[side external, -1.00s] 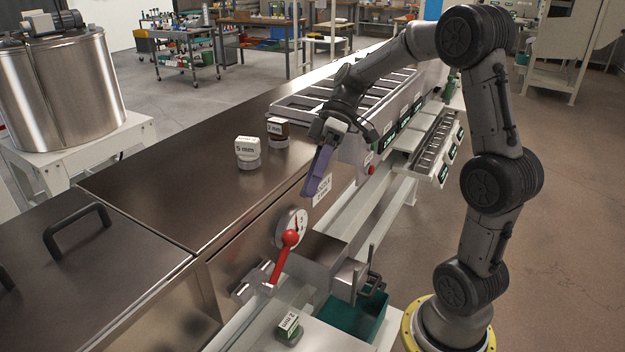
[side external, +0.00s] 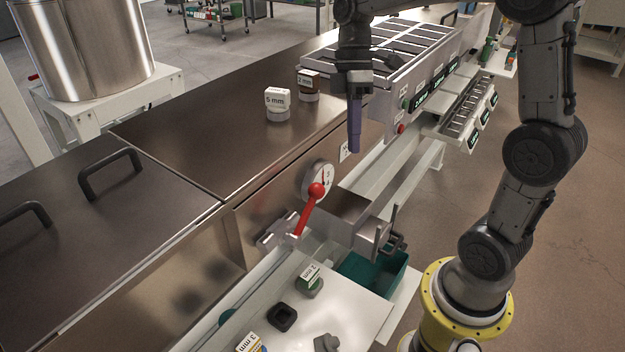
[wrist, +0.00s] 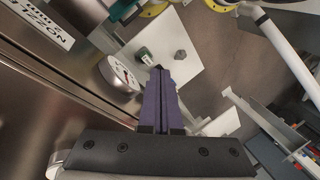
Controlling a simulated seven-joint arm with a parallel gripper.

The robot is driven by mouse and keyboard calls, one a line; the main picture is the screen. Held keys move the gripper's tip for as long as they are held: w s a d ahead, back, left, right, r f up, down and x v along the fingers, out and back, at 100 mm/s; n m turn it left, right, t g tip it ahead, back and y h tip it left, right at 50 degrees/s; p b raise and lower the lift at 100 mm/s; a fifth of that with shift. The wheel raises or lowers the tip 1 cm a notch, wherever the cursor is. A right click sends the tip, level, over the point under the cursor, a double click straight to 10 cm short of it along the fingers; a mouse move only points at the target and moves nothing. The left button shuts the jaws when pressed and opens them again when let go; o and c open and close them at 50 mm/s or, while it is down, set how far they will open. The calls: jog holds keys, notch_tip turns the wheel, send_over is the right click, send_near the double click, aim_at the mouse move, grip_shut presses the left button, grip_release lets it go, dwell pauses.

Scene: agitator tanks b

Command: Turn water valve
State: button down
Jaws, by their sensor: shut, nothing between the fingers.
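The water valve has a red lever with a round red knob (side external: 316,190), slanting down to a silver valve body (side external: 279,232) on the front of the steel tank. A round white dial (side external: 318,177) sits just behind the knob. My gripper (side external: 354,150) points down with its purple fingers together and empty. In the side view it is above and to the right of the knob, apart from it. In the wrist view the closed fingers (wrist: 158,72) point toward a white surface, with the dial (wrist: 120,74) to their left. The red lever is not clearly seen there.
A steel box with a clamp handle (side external: 385,238) and a green bin (side external: 372,272) stand right of the valve. A white shelf (side external: 345,312) below holds labelled blocks. Blocks marked 5 mm (side external: 277,101) stand on the steel top (side external: 200,135). A control panel (side external: 425,90) is behind my gripper.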

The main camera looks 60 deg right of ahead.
jog(key=a+r+n+t+h, duration=0.25)
jog(key=a+r+n, duration=0.2)
jog(key=a, duration=0.35)
jog(key=a+r+n+t+h, duration=0.25)
jog(key=a+n, duration=0.35)
jog(key=a, duration=0.3)
send_near(318, 188)
notch_tip(318, 188, down, 6)
jog(key=w+a, duration=0.2)
jog(key=shift+d+f+m+g, duration=0.25)
jog(key=shift+d+f+g, duration=0.15)
jog(key=shift+d+f, duration=0.25)
jog(key=shift+d+r, duration=0.1)
jog(key=shift+d, duration=0.1)
jog(key=shift+d+f+y, duration=0.2)
jog(key=shift+d+y, duration=0.25)
jog(key=shift+d+f+y, duration=0.25)
jog(key=shift+d+y, duration=0.2)
jog(key=shift+d, duration=0.05)
jog(key=d+f+y, duration=0.4)
jog(key=f, duration=0.1)
jog(key=shift+d+f+m, duration=0.2)
jog(key=shift+f+m, duration=0.05)
jog(key=shift+m, duration=0.05)
